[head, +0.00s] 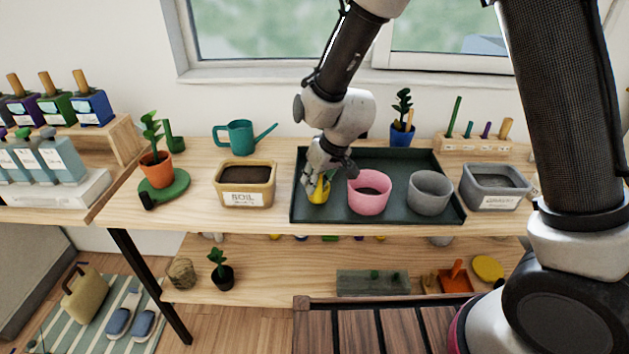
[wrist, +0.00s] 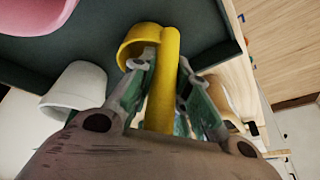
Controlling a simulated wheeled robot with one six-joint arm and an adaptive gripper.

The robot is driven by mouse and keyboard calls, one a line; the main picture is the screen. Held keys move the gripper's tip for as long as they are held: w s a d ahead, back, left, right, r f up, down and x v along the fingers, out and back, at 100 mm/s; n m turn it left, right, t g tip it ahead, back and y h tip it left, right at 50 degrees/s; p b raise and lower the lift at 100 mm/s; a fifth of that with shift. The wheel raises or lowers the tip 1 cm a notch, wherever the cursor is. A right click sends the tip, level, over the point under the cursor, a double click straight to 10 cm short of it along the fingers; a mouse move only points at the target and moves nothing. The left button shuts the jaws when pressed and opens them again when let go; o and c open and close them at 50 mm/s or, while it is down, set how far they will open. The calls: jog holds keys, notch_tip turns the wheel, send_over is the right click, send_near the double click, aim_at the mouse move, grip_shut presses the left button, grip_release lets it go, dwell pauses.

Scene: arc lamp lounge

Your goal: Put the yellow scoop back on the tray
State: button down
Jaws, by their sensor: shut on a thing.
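The yellow scoop (head: 319,193) is in my gripper (head: 325,170), over the left part of the dark green tray (head: 297,207) in the head view. In the wrist view the scoop's handle (wrist: 164,85) runs between the two fingers of my gripper (wrist: 163,75), which are shut on it. The scoop's round cup (wrist: 132,48) extends beyond the fingers, against the tray's dark floor (wrist: 100,40). I cannot tell whether the scoop touches the tray. The fingers and arm hide part of it in the head view.
A pink pot (head: 368,195) stands on the tray just right of the scoop, with a grey pot (head: 430,192) farther right. A soil tub (head: 245,195) stands left of the tray. A pale pot (wrist: 78,88) is near my gripper in the wrist view.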

jog(key=shift+f, duration=0.15)
jog(key=c, duration=1.4)
grip_release()
jog(key=shift+o, duration=0.2)
jog(key=v, duration=1.2)
jog(key=s+d+r+m, duration=0.1)
jog(key=s+d+r, duration=0.1)
jog(key=d+r, duration=0.35)
jog(key=s+d+r+m+t+h, duration=0.1)
jog(key=s+d+r, duration=0.1)
jog(key=d, duration=0.6)
jog(key=s+d+r+m, duration=0.1)
jog(key=s+d+r, duration=0.15)
jog(key=d, duration=0.45)
jog(key=s+d+r+m+h, duration=0.2)
jog(key=s+d+r+m, duration=0.1)
jog(key=s+d, duration=0.8)
jog(key=shift+s+d+r, duration=0.3)
jog(key=shift+s+d, duration=0.1)
jog(key=shift+s, duration=0.5)
